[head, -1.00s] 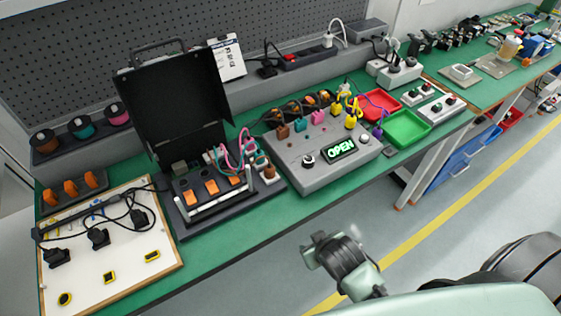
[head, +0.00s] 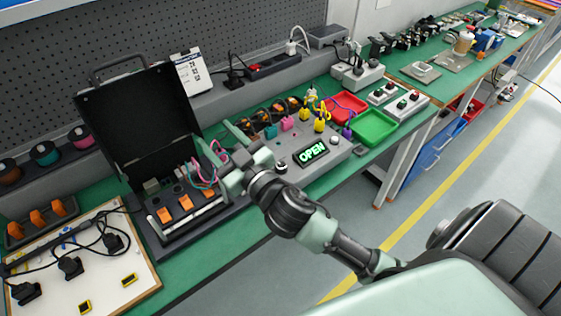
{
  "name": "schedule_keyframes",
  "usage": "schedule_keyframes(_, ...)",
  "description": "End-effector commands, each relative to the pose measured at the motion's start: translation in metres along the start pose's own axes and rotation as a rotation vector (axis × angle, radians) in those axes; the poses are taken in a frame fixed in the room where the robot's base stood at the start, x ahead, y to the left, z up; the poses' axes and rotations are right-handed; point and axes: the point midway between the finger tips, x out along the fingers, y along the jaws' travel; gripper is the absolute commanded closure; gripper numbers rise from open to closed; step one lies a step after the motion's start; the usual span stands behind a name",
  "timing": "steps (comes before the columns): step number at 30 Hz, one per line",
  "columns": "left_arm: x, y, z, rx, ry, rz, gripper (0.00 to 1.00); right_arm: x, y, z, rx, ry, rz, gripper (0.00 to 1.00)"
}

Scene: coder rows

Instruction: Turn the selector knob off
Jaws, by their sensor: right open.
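The selector knob (head: 281,168) is a small round dark knob with a pale mark on the front left of a grey control box (head: 325,163). It stands beside a lit green display (head: 312,152) reading "OPEN". My right gripper (head: 233,150) is open and above the left side of the box, by the black case. It is left of the knob and apart from it. My right wrist passes close to the knob in the picture and hides the box's front left corner. My left gripper is not in view.
An open black case (head: 140,115) with orange switches and cables stands left of the box. Red (head: 349,105) and green (head: 374,125) trays lie to its right. Colored plugs and cables rise behind the display. A white board (head: 95,285) with black plugs lies at lower left.

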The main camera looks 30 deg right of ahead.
Motion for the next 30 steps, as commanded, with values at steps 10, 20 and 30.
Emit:
schedule_keyframes(10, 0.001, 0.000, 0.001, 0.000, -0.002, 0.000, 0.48, -0.002, -0.129, -0.094, -0.361, 0.523, -0.787, 0.49)
schedule_keyframes(20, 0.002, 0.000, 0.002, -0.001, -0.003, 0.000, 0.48, -0.024, -0.064, 0.060, -0.849, -0.169, -1.417, 0.49)
schedule_keyframes(30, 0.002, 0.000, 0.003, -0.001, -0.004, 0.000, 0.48, -0.043, 0.117, 0.108, -0.983, -1.026, -1.303, 0.49)
